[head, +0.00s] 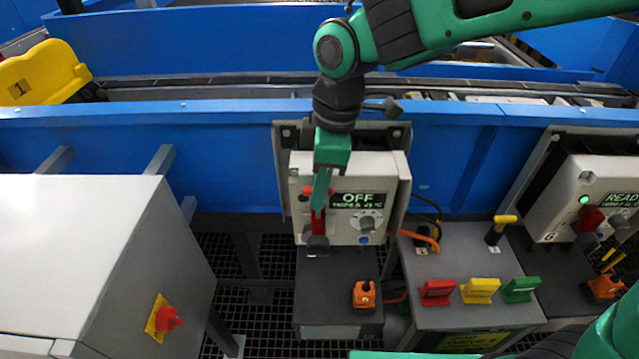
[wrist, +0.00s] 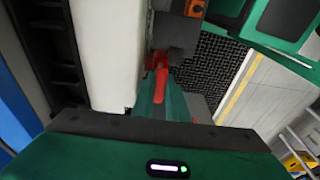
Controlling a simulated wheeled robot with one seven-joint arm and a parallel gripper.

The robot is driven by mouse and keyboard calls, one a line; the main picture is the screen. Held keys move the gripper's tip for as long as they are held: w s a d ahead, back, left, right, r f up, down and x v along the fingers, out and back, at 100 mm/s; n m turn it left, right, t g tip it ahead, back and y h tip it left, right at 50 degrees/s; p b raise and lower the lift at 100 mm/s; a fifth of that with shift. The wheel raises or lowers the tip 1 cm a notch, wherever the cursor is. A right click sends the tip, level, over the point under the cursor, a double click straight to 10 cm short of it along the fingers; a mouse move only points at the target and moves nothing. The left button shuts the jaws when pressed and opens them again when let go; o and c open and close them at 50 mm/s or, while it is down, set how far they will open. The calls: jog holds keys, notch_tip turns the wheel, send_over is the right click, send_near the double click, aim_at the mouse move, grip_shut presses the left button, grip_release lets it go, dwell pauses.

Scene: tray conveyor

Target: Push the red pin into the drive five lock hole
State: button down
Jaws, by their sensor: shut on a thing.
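The drive five box (head: 298,172) is a light grey panel on the blue conveyor side, with its display reading OFF. My gripper (head: 320,205) points down at the left of its front and is shut on a red handle (head: 318,225). The handle points downward, with a black part below it. In the wrist view the red handle (wrist: 160,85) sits between my green fingers (wrist: 160,105). A red piece (head: 437,291), likely the red pin, stands on the grey stand right of the box, apart from my gripper. The lock hole cannot be made out.
Yellow (head: 481,290) and green (head: 520,289) pieces stand beside the red one. A yellow-topped black tool (head: 501,229) stands behind them. An orange device (head: 364,294) is below the box. A white cabinet (head: 85,250) fills the left; drive six's box (head: 570,185) is right.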

jog(key=shift+f, duration=1.45)
jog(key=c, duration=1.7)
grip_release()
jog(key=shift+o, duration=0.2)
jog(key=shift+w, duration=0.1)
jog(key=shift+r, duration=0.2)
jog(key=r, duration=0.3)
jog(key=d+r, duration=0.1)
jog(key=r, duration=0.6)
jog(key=shift+d, duration=0.3)
